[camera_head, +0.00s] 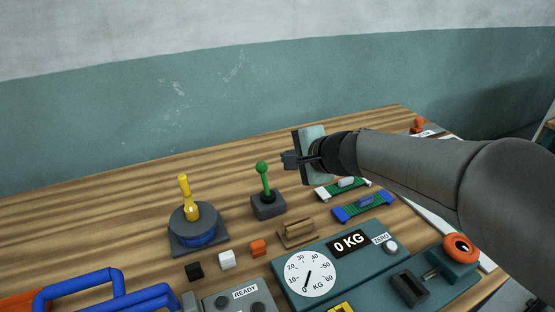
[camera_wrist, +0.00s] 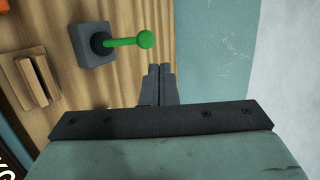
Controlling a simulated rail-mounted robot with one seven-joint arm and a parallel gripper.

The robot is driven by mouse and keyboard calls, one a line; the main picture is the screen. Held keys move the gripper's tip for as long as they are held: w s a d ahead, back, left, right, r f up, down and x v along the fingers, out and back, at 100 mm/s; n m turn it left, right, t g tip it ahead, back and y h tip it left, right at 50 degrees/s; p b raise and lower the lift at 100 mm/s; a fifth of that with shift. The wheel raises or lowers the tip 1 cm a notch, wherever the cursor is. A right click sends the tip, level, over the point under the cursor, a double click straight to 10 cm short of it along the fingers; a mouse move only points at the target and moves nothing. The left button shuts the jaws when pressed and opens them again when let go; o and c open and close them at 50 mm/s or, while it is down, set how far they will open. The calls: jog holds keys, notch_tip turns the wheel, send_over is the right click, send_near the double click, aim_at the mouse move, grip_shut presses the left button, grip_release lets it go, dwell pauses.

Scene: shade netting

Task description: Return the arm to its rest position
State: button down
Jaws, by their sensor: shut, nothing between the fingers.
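My gripper (camera_head: 288,160) is at the end of my grey arm, which reaches in from the right in the head view. Its fingers are shut and empty, above the table and to the upper right of a green-knobbed joystick (camera_head: 264,180). In the wrist view, the shut gripper fingers (camera_wrist: 160,82) show just below the joystick's green knob (camera_wrist: 145,39), apart from it as far as I can tell. The joystick stands on a dark square base. The arm hides part of the table's right side.
The wooden table (camera_head: 120,225) holds a yellow lever on a round base (camera_head: 190,212), two sliders (camera_head: 364,206), small cubes (camera_head: 227,260), a wooden slotted block (camera_head: 296,234) and a teal scale (camera_head: 345,270). Blue handles (camera_head: 80,288) stand front left. The back left of the table is clear.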

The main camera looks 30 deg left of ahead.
jog(key=s+d+f+n+g+h, duration=0.1)
jog(key=s+d+f+n+h, duration=0.2)
jog(key=d, duration=1.1)
jog(key=s+d+f+h, duration=0.3)
jog(key=d+f, duration=0.2)
jog(key=d, duration=0.9)
jog(key=s+d+f+n+g+h, duration=0.1)
jog(key=s+d+f+h, duration=0.1)
jog(key=s+d, duration=0.3)
jog(key=s+d+f+n+g+h, duration=0.1)
jog(key=s+d+f+h, duration=0.2)
jog(key=d, duration=0.8)
jog(key=s+f, duration=0.1)
jog(key=s, duration=0.1)
jog(key=shift+s+d+f+g, duration=0.15)
jog(key=shift+s+f+g, duration=0.15)
jog(key=shift+s+f, duration=0.1)
